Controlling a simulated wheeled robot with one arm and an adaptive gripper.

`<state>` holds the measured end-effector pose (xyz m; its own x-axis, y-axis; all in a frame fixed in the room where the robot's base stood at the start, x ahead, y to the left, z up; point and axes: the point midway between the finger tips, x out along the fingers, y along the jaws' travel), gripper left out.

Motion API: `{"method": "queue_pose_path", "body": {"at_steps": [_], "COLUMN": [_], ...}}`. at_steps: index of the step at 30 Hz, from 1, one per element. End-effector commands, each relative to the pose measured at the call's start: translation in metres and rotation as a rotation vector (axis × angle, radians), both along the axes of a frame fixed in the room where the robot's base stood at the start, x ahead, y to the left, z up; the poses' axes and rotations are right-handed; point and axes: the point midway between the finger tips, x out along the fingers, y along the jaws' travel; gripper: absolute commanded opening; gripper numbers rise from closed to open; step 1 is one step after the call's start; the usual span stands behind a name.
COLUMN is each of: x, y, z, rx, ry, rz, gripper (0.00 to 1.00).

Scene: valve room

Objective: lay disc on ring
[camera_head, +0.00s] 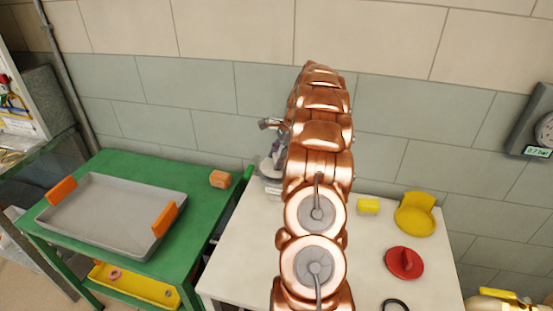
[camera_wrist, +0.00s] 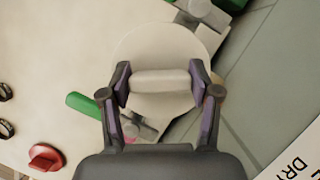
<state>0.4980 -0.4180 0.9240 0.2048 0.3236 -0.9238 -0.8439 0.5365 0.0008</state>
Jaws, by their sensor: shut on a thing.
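A pale white disc (camera_wrist: 160,42) with a thick bar handle (camera_wrist: 160,82) is in my gripper (camera_wrist: 160,88) in the wrist view. The two dark fingers are shut on the ends of the handle. The disc covers much of what lies beneath it, so I cannot tell its height. Grey metal parts (camera_wrist: 140,128) and a green bar (camera_wrist: 88,106) show around the disc's edge. In the head view my copper arm hides most of the gripper and disc. A dark ring (camera_head: 396,304) is partly cut off at the bottom edge; I cannot tell whether it is the task's ring.
A tiled wall stands behind.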

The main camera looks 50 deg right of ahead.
Motion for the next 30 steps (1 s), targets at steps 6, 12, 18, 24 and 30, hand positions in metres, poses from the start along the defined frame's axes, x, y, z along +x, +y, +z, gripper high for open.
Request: {"method": "queue_pose_path", "body": {"at_steps": [6, 12, 18, 24, 30], "x": [0.0004, 0.0005, 0.0004, 0.0003, 0.0003], "y": [0.0001, 0.0000, -0.0003, -0.0002, -0.0002], "z": [-0.0016, -0.0039, -0.0056, -0.0057, -0.0057], "rx": [-0.001, 0.000, -0.001, 0.000, 0.000], "ry": [-0.001, -0.001, -0.002, -0.001, -0.001], "rz": [0.001, 0.000, -0.001, 0.000, 0.000], "gripper": [0.07, 0.07, 0.07, 0.07, 0.63]}}
